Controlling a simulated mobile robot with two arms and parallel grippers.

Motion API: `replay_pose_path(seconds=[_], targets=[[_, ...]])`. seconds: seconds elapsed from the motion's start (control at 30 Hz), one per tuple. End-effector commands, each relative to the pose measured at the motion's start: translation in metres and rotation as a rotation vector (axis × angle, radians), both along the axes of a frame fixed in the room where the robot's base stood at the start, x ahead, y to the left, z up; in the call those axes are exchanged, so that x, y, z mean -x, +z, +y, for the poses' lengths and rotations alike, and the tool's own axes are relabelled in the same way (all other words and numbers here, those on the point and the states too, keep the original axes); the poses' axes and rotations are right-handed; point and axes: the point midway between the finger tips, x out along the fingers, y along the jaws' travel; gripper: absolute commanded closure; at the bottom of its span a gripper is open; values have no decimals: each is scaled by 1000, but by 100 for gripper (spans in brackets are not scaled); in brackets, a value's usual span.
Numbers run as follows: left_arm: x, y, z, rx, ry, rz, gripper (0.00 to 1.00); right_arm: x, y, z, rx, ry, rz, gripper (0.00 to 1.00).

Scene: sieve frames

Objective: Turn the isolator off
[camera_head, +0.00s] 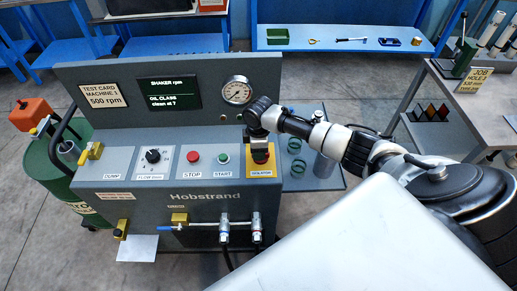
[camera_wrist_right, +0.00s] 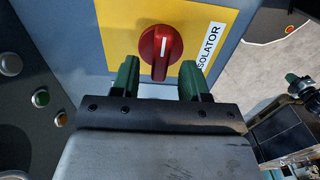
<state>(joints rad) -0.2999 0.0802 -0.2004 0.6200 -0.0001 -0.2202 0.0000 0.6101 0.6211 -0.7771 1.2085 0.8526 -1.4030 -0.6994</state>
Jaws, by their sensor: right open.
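The isolator is a red rotary knob (camera_wrist_right: 160,48) on a yellow plate (camera_wrist_right: 118,25) with a white ISOLATOR label (camera_wrist_right: 208,46). Its white pointer line runs nearly up and down in the right wrist view. My right gripper (camera_wrist_right: 160,80) is open, with one green fingertip to each side of the knob's lower end; no contact is visible. In the head view the yellow plate (camera_head: 261,175) is at the right end of the console, and my right gripper (camera_head: 260,150) is over it, covering most of the knob. My left gripper is not in view.
The console (camera_head: 190,222) also carries a red STOP button (camera_head: 193,158), a green START button (camera_head: 223,160) and a black dial (camera_head: 153,156). A pressure gauge (camera_head: 237,90) stands behind the isolator. Green coils (camera_head: 296,168) are on the shelf to the right.

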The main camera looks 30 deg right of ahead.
Motion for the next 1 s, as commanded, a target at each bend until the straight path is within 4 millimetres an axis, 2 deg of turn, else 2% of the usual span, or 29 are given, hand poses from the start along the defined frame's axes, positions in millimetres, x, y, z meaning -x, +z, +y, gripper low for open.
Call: replay_pose_path(seconds=[0.3,0.5,0.67,1.0], targets=[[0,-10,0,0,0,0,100,-1,63,-1,0,0,-7,55],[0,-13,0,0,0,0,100,-1,89,-1,0,0,-4,55],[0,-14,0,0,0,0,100,0,96,0,0,0,-4,55],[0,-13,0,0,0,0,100,-1,96,0,0,0,-2,55]])
